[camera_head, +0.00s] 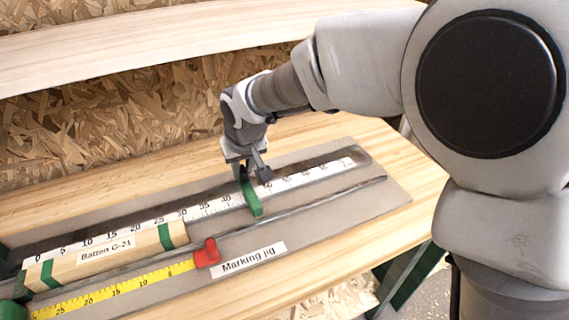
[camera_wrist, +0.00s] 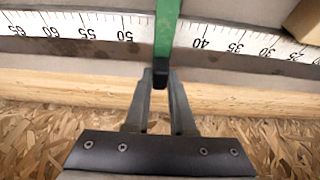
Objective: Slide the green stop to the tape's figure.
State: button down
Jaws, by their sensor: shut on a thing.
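The green stop (camera_head: 251,198) sits across the white scale (camera_head: 207,209) on the grey jig board. In the wrist view the green stop (camera_wrist: 165,30) stands between the figures 50 and 40 and covers the marks there. My gripper (camera_head: 245,172) is shut on the stop's end; its fingertips (camera_wrist: 160,78) close on a dark tab there. The yellow tape (camera_head: 130,286) lies at the front of the board, with 10, 15, 20 and 25 readable, rising leftward. A red piece (camera_head: 208,253) covers its right end.
A "Marking jig" label (camera_head: 248,260) is on the board (camera_head: 330,215). The scale continues clear to the right of the stop. A chipboard wall (camera_head: 130,115) stands behind the bench.

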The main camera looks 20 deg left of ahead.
jog(key=s+a+b, duration=0.1)
jog(key=s+a, duration=0.3)
jog(key=s, duration=0.1)
jog(key=s+a+b, duration=0.1)
jog(key=s+a, duration=0.4)
jog(key=shift+s+a, duration=0.15)
jog(key=shift+s, duration=0.1)
jog(key=c, duration=0.8)
grip_release()
jog(key=shift+o, duration=0.2)
jog(key=p+v, duration=0.2)
jog(key=v, duration=1.5)
jog(key=shift+r+p, duration=0.2)
jog(key=shift+p, duration=0.2)
